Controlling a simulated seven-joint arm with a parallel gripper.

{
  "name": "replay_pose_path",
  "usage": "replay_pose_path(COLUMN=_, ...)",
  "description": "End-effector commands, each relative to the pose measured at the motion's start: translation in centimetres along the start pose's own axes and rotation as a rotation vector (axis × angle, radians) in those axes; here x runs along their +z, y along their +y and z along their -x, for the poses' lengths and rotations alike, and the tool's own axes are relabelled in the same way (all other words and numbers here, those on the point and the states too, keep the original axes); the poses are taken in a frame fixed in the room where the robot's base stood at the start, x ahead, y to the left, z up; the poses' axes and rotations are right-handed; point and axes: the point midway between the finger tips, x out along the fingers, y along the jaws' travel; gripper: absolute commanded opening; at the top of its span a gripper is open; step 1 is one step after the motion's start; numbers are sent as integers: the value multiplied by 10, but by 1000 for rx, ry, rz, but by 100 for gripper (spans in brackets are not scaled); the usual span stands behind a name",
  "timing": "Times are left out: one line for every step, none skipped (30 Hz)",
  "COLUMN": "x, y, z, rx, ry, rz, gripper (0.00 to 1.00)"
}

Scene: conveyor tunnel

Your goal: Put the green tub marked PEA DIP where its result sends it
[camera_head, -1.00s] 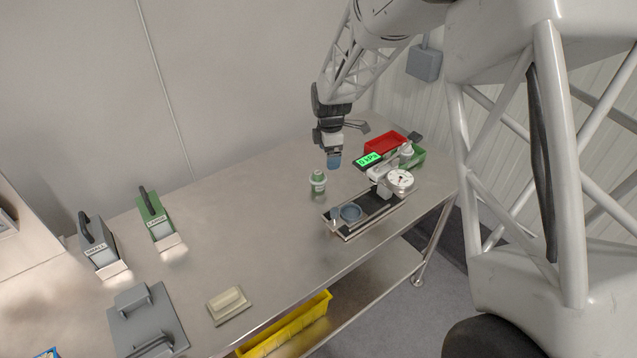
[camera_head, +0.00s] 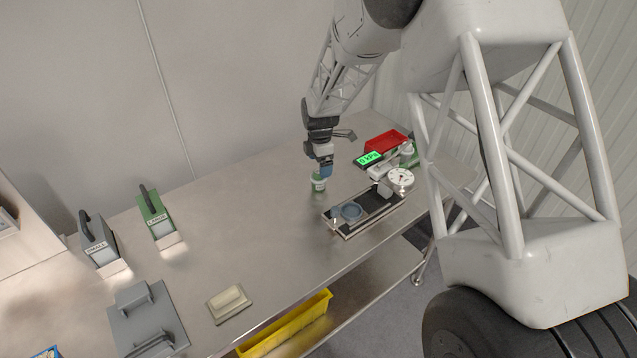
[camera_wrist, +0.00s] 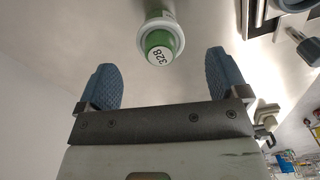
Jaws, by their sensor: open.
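A green tub (camera_head: 318,184) with a white band stands on the steel bench, left of the test rig; I cannot read PEA DIP on it. In the wrist view the tub (camera_wrist: 160,42) shows a green top with a white disc reading 328. My gripper (camera_head: 325,172) is at the tub's top, partly hiding it. In the wrist view my gripper (camera_wrist: 163,78) is open, its blue pads apart and the tub lying ahead, between their lines, not gripped. The test rig (camera_head: 372,208) has a blue ring, a dial gauge (camera_head: 400,180) and a green kPa display (camera_head: 369,158).
A red bin (camera_head: 385,141) and a green bin (camera_head: 410,160) stand behind the rig. A yellow crate (camera_head: 287,325) is on the shelf below. Two handled blocks, grey (camera_head: 99,243) and green (camera_head: 157,217), and a grey plate (camera_head: 147,320) are at left. The bench middle is clear.

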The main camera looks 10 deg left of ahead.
Motion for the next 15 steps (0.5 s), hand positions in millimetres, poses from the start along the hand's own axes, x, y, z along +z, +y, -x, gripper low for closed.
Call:
replay_pose_path(x=0, y=0, z=-4, rx=-1, ry=0, rz=0, gripper=92)
replay_pose_path(x=0, y=0, z=-6, rx=-1, ry=0, rz=0, gripper=92)
replay_pose_path(x=0, y=0, z=-7, rx=-1, ry=0, rz=0, gripper=92)
replay_pose_path(x=0, y=0, z=-8, rx=-1, ry=0, rz=0, gripper=92)
replay_pose_path(x=0, y=0, z=-8, rx=-1, ry=0, rz=0, gripper=92)
replay_pose_path(x=0, y=0, z=-8, rx=-1, ry=0, rz=0, gripper=92)
replay_pose_path(x=0, y=0, z=-8, rx=-1, ry=0, rz=0, gripper=92)
replay_pose_path(x=0, y=0, z=-8, rx=-1, ry=0, rz=0, gripper=92)
replay_pose_path(x=0, y=0, z=-8, rx=-1, ry=0, rz=0, gripper=92)
replay_pose_path(x=0, y=0, z=-8, rx=-1, ry=0, rz=0, gripper=92)
replay_pose_path(x=0, y=0, z=-8, rx=-1, ry=0, rz=0, gripper=92)
replay_pose_path(x=0, y=0, z=-8, rx=-1, ry=0, rz=0, gripper=92)
replay_pose_path(x=0, y=0, z=-8, rx=-1, ry=0, rz=0, gripper=92)
replay_pose_path(x=0, y=0, z=-9, rx=-1, ry=0, rz=0, gripper=92)
replay_pose_path(x=0, y=0, z=-10, rx=-1, ry=0, rz=0, gripper=92)
